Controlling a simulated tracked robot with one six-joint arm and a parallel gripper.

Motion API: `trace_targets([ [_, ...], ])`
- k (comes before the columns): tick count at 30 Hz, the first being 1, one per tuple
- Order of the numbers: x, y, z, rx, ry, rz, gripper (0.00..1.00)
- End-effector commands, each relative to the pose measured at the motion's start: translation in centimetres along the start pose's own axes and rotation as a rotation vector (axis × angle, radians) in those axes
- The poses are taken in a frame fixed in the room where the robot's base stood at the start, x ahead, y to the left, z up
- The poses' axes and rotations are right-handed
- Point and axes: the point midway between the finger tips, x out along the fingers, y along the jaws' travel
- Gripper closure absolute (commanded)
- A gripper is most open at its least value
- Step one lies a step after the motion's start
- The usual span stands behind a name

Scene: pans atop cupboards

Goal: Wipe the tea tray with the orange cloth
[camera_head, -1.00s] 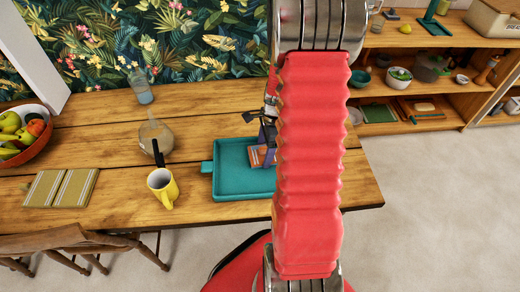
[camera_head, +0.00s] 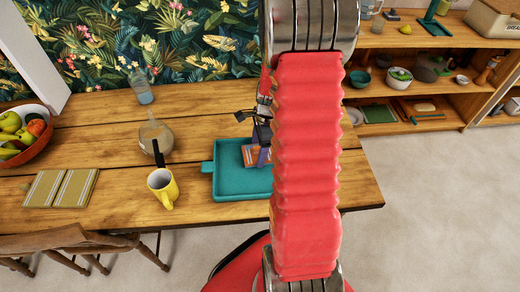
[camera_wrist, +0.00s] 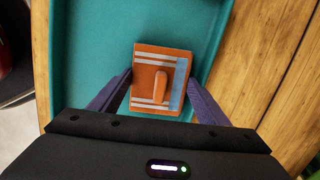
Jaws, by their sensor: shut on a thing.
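The teal tea tray (camera_head: 240,186) lies on the wooden table, partly hidden behind my arm in the head view. It also fills much of the wrist view (camera_wrist: 92,55). The orange cloth (camera_wrist: 146,60) is a folded square with pale stripes, a blue band and a raised grip in its middle. It shows small inside the tray in the head view (camera_head: 249,154). My gripper (camera_wrist: 160,82) is shut on the cloth, with one purple finger at each side of it. The cloth is over the tray floor; whether it touches the floor I cannot tell.
A yellow mug (camera_head: 162,187) stands left of the tray. A glass jug (camera_head: 155,138), a blue glass (camera_head: 141,90), a fruit bowl (camera_head: 22,138) and a folded green cloth (camera_head: 60,188) are farther left. Shelves (camera_head: 425,95) stand at the right.

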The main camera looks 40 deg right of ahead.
Motion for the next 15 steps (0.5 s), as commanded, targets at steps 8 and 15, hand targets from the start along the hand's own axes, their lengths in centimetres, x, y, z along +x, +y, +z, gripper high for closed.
trace_targets([
  [8,0.0,0.1,-0.8,0.003,0.000,0.000,0.48],
  [15,-0.1,0.3,-2.3,0.002,0.000,0.000,0.48],
])
